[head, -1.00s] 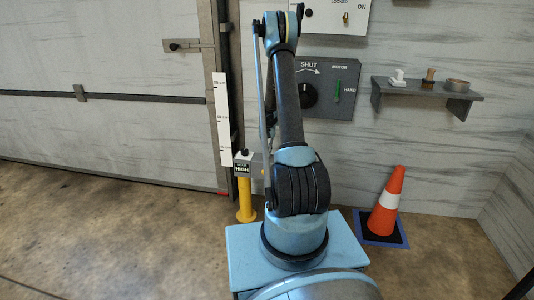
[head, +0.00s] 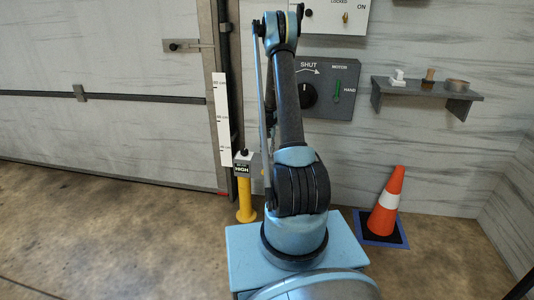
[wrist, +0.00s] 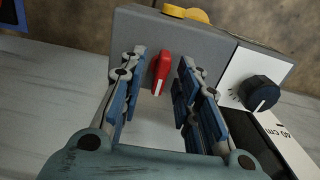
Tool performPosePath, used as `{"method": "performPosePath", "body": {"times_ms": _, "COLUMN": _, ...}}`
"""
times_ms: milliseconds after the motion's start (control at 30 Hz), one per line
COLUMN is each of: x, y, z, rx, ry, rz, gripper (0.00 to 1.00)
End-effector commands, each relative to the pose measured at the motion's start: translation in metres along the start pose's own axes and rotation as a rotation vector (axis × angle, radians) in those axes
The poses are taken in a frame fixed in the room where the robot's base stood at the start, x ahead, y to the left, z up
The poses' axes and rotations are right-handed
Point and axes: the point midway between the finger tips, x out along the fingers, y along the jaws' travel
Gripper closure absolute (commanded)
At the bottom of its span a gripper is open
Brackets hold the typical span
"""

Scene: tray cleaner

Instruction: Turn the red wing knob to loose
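The red wing knob (wrist: 162,72) shows in the wrist view on the front of a grey box (wrist: 215,45). It has a white mark near its lower end. My gripper (wrist: 161,75) is open, with one blue-padded finger on each side of the knob. A gap shows between the knob and each finger. In the head view the yellow post (head: 245,200) with its HIGH label (head: 242,169) stands left of my arm. The red knob and my gripper are hidden there behind my arm.
A black dial (wrist: 259,93) on a white plate sits right of the knob in the wrist view. A white height scale (head: 221,120) stands by the door frame. A grey SHUT panel (head: 335,88), a shelf (head: 430,92) and an orange cone (head: 388,200) are to the right.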

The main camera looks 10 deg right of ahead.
Motion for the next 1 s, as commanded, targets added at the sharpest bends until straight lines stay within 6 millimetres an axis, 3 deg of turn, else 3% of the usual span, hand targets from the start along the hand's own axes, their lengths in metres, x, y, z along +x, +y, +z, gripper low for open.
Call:
{"method": "performPosePath", "body": {"times_ms": 267, "x": -0.025, "y": 0.0, "z": 0.0, "rx": 0.0, "ry": -0.001, "rz": 0.0, "gripper": 0.7}}
{"method": "performPosePath", "body": {"times_ms": 700, "x": -0.097, "y": 0.0, "z": -0.001, "rx": 0.0, "ry": -0.001, "rz": 0.0, "gripper": 0.7}}
{"method": "performPosePath", "body": {"times_ms": 1000, "x": -0.118, "y": 0.0, "z": -0.001, "rx": 0.0, "ry": -0.001, "rz": 0.001, "gripper": 0.7}}
